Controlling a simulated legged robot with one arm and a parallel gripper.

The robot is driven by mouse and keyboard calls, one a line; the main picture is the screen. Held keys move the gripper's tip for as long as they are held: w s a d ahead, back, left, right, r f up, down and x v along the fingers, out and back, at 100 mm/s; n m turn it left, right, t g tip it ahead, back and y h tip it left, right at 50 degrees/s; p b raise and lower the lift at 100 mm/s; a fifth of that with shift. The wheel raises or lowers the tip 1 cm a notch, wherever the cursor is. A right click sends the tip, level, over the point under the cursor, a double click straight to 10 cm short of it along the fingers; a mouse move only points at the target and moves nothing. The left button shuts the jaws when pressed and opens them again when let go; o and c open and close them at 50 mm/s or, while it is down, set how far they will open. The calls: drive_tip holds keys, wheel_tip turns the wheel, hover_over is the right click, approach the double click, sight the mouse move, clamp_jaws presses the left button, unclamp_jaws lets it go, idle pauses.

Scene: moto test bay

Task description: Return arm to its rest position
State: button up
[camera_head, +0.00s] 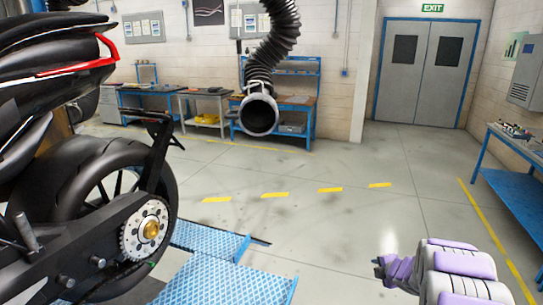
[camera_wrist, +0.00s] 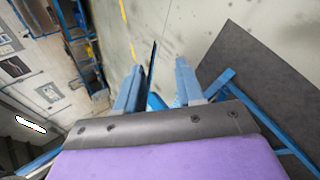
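My arm (camera_head: 455,265), with its purple and white covers, shows at the lower right of the head view, over bare floor and left of the right-hand bench. Its far end is small there, and the fingers cannot be made out. In the wrist view, my gripper (camera_wrist: 158,88) has two blue-grey fingers standing apart. No held object shows between them. A thin dark strip shows just beside the left finger; I cannot tell what it is.
A black motorcycle (camera_head: 75,185) stands at left by blue lift plates (camera_head: 225,282). An exhaust hose (camera_head: 259,112) hangs at centre. A blue bench (camera_head: 520,190) stands at right, double doors (camera_head: 418,72) at the back. The middle floor is clear.

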drive_tip(key=s+d+r+m+g+h, duration=0.1)
drive_tip(key=s+r+m+h, duration=0.4)
drive_tip(key=r, duration=0.5)
drive_tip(key=s+a+r+m+g, duration=0.2)
drive_tip(key=s+r+m, duration=0.15)
drive_tip(key=s, duration=0.25)
drive_tip(key=s+a+r+m+g, duration=0.1)
drive_tip(key=s+r+m, duration=0.1)
drive_tip(key=s+m, duration=0.3)
drive_tip(key=s+a+m+g+y, duration=0.1)
drive_tip(key=s+a+m+g, duration=0.1)
drive_tip(key=s+a, duration=0.5)
drive_tip(key=s+a+m+g+y, duration=0.2)
drive_tip(key=s+a, duration=0.4)
drive_tip(key=s, duration=1.1)
drive_tip(key=s+a+r+m+g+y, duration=0.1)
drive_tip(key=s+a+m+g, duration=0.1)
drive_tip(key=s+a, duration=0.5)
drive_tip(key=s+g, duration=0.1)
drive_tip(key=s, duration=0.4)
drive_tip(key=shift+a+g, duration=0.3)
drive_tip(key=shift+a, duration=0.05)
drive_tip(key=shift+m, duration=0.25)
drive_tip(key=shift+a, duration=0.1)
